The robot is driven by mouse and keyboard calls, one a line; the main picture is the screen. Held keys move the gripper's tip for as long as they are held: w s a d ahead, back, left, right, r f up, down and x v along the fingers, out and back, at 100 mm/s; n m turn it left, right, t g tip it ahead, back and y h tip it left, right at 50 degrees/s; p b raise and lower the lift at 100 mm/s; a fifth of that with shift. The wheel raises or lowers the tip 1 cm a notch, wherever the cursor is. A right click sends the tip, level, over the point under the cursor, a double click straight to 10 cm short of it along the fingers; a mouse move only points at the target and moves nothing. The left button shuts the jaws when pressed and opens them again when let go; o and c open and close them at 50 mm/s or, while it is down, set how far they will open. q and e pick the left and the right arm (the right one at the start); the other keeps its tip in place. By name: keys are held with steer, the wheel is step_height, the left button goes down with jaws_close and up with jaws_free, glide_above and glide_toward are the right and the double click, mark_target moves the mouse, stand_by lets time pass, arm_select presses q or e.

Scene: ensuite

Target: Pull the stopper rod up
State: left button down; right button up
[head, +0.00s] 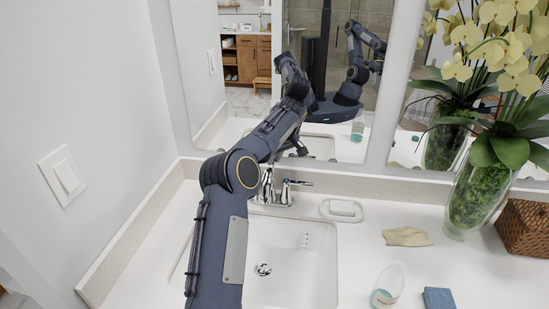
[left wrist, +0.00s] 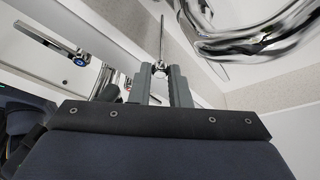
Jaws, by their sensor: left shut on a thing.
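The stopper rod (left wrist: 162,38) is a thin metal rod with a round chrome knob (left wrist: 160,68), seen in the left wrist view. My left gripper (left wrist: 161,76) is shut on the knob, with one grey finger on each side of it. In the head view my left gripper (head: 297,149) is a small dark shape behind and above the chrome faucet (head: 267,187), partly hidden by my arm. The rod cannot be made out there. The faucet's curved chrome spout (left wrist: 255,40) fills the upper right of the left wrist view. My right gripper is not directly in view.
The white sink (head: 300,262) with its drain (head: 263,269) lies below my left arm. A mirror (head: 340,130) stands close behind the faucet.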

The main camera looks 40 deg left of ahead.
arm_select(q)
steer(key=shift+r, duration=0.25)
steer(key=c, duration=1.4)
jaws_free()
steer(key=shift+r, duration=0.1)
steer(key=shift+o, duration=0.2)
steer(key=v, duration=0.7)
steer(key=shift+d+r+b, duration=0.2)
steer(key=shift+r+b, duration=0.1)
